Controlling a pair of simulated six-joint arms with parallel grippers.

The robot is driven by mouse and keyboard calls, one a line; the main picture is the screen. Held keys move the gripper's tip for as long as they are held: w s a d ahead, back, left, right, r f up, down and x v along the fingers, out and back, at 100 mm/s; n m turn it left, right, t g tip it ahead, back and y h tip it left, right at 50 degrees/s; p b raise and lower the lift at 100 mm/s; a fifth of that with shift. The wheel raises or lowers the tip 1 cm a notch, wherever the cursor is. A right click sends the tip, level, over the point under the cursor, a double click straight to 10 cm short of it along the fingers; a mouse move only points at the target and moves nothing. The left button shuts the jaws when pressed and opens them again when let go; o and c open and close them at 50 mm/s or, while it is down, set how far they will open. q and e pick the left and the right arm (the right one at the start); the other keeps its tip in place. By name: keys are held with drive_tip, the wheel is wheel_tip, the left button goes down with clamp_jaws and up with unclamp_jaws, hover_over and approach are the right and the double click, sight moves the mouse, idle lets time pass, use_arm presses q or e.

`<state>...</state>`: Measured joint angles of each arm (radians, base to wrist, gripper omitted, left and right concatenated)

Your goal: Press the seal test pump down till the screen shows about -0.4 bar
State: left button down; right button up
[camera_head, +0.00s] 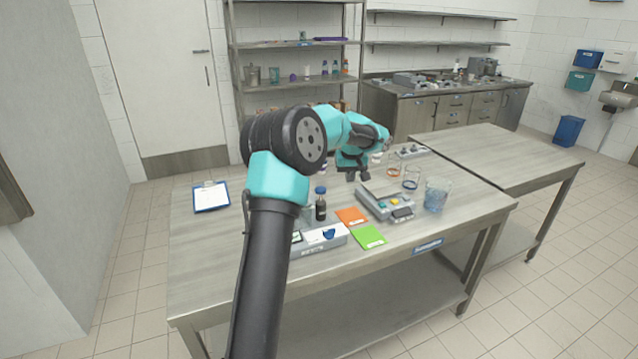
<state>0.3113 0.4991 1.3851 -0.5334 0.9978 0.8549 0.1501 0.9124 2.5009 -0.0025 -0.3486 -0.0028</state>
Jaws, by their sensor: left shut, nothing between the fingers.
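My left arm reaches up and over the steel table, and its gripper (358,177) hangs fingers down, shut and empty, near the back left of a grey device (370,207) with yellow and green buttons and a small dark display. I cannot tell whether the fingers touch it. A low white box (324,241) with a small screen and a dark blue part on top stands nearer the front, partly behind my arm. I cannot tell which of the two is the seal test pump. No screen reading is legible. My right gripper is not in view.
A dark bottle (321,208), an orange card (351,216), a green card (369,237) and a clear blue-tinted beaker (436,196) stand or lie around the devices. A clipboard (211,196) lies at left.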

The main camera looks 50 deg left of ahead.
sight(321, 190)
use_arm(q)
drive_tip(key=s+a+r+n+y, duration=0.1)
drive_tip(key=s+a+r+n, duration=0.2)
drive_tip(key=r, duration=0.6)
drive_tip(key=s+a, duration=0.2)
drive_tip(key=a, duration=0.1)
drive_tip(key=shift+s+a+g, duration=0.25)
drive_tip(key=shift+a+g, duration=0.05)
drive_tip(key=shift+f, duration=0.15)
drive_tip(key=x, duration=1.2)
drive_tip(key=shift+d+f, duration=0.25)
drive_tip(key=shift+f, duration=0.7)
drive_tip(key=shift+f, duration=1.85)
